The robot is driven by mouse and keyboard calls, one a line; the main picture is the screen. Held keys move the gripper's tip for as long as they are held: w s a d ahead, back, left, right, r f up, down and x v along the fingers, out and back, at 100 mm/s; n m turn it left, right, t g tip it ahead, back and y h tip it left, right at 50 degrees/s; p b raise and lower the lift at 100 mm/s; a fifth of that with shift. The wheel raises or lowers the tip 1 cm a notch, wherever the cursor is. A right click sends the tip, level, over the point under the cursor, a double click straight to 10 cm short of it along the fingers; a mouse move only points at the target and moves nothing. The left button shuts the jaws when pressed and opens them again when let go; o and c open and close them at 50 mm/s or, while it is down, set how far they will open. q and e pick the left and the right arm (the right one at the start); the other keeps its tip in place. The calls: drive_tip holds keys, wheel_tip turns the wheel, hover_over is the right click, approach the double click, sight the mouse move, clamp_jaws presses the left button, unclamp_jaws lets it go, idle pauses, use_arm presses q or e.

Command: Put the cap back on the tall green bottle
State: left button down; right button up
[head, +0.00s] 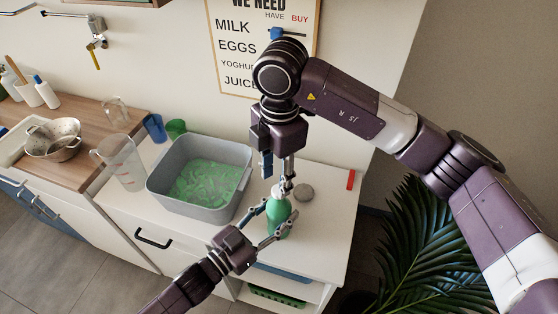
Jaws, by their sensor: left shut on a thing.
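The green bottle (277,215) stands upright near the front of the white counter, with a pale top. My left gripper (267,222) is shut on its body from the front. My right gripper (277,182) points down from above, close over the bottle's top, with its fingers apart. Its fingertips partly cover the bottle's top, so I cannot tell whether a cap is there or between them. A round grey disc (304,193) lies on the counter just right of the bottle; I cannot tell whether it is the cap.
A grey basin (233,203) of green, foamy water stands left of the bottle. A clear jug (122,162), a blue cup (155,127) and a green cup (176,128) are farther left. A red object (351,180) lies at the counter's right edge. A plant (415,240) stands beyond it.

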drive_tip(key=n, duration=0.3)
drive_tip(key=r+n, duration=0.1)
drive_tip(key=n, duration=0.5)
drive_tip(key=shift+r+n, duration=0.15)
drive_tip(key=shift+n, duration=0.25)
drive_tip(key=n, duration=0.5)
drive_tip(key=shift+r+n, duration=0.4)
drive_tip(key=n, duration=0.5)
drive_tip(key=shift+r+n, duration=0.3)
drive_tip(key=shift+n, duration=0.1)
drive_tip(key=n, duration=0.5)
drive_tip(key=shift+d+r+n, duration=0.1)
drive_tip(key=shift+r+n, duration=0.25)
drive_tip(key=shift+n, duration=0.05)
drive_tip(key=n, duration=0.5)
drive_tip(key=shift+r+n, duration=0.3)
drive_tip(key=shift+r, duration=0.05)
drive_tip(key=n, duration=0.5)
drive_tip(key=shift+s+d+r+n, duration=0.1)
drive_tip(key=shift+d+r+n, duration=0.05)
drive_tip(key=shift+r+n, duration=0.2)
drive_tip(key=n, duration=0.4)
drive_tip(key=shift+d+r+n, duration=0.1)
drive_tip(key=shift+r+n, duration=0.15)
drive_tip(key=shift+n, duration=0.1)
